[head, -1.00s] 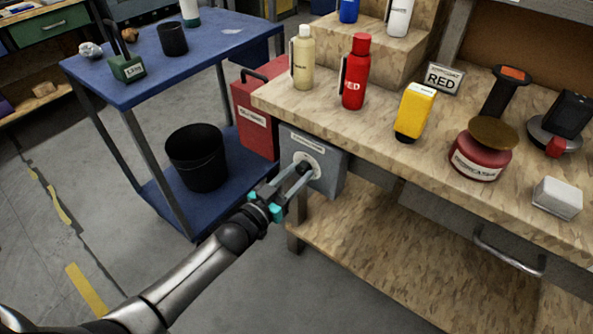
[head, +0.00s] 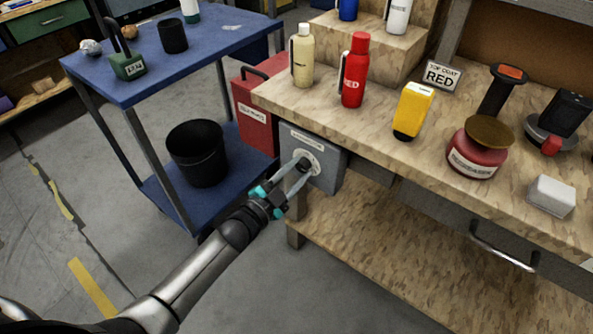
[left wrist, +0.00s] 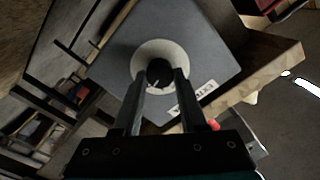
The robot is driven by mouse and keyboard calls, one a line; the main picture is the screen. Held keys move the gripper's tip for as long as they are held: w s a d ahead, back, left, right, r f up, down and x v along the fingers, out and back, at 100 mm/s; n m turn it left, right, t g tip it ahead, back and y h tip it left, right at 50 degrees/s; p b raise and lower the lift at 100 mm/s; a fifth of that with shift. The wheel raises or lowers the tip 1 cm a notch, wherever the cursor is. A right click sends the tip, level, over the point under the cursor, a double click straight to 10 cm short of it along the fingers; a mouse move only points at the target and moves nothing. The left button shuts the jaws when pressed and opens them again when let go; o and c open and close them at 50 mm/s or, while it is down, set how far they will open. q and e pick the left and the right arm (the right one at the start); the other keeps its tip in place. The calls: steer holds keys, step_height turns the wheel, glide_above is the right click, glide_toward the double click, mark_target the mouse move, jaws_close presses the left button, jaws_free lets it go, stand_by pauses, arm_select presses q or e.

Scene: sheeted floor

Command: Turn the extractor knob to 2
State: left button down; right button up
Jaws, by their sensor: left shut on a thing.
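The extractor box (head: 327,171) is a grey box on the side of the wooden workbench, with a pale round dial on its face. Its dark knob (head: 304,164) sits in the middle of the dial. My left gripper (head: 300,170) is shut on the knob, with a finger on either side of it. In the left wrist view the knob (left wrist: 159,73) shows between the two fingers, inside the pale dial ring (left wrist: 141,58). A small white mark shows on the knob, but the dial numbers are too small to read. My right gripper is not in view.
The workbench (head: 375,135) holds a cream bottle (head: 302,60), a red bottle (head: 354,72), a yellow device (head: 413,110) and a red tin (head: 473,152). A blue cart (head: 190,62) with a black bin (head: 196,155) stands left. A red case (head: 254,118) stands beside the box.

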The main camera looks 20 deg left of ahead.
arm_select(q)
steer(key=shift+m, duration=0.3)
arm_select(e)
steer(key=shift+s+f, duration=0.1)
arm_select(q)
steer(key=shift+c, duration=2.2)
jaws_free()
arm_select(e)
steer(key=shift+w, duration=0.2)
arm_select(q)
steer(key=shift+s+a, duration=0.1)
steer(key=shift+s, duration=0.2)
steer(key=p+v, duration=0.4)
steer(key=v, duration=1)
steer(key=shift+s, duration=0.3)
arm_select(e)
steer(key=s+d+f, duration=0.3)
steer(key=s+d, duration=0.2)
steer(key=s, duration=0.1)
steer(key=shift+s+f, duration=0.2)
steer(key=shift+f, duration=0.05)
arm_select(q)
steer(key=shift+a, duration=0.1)
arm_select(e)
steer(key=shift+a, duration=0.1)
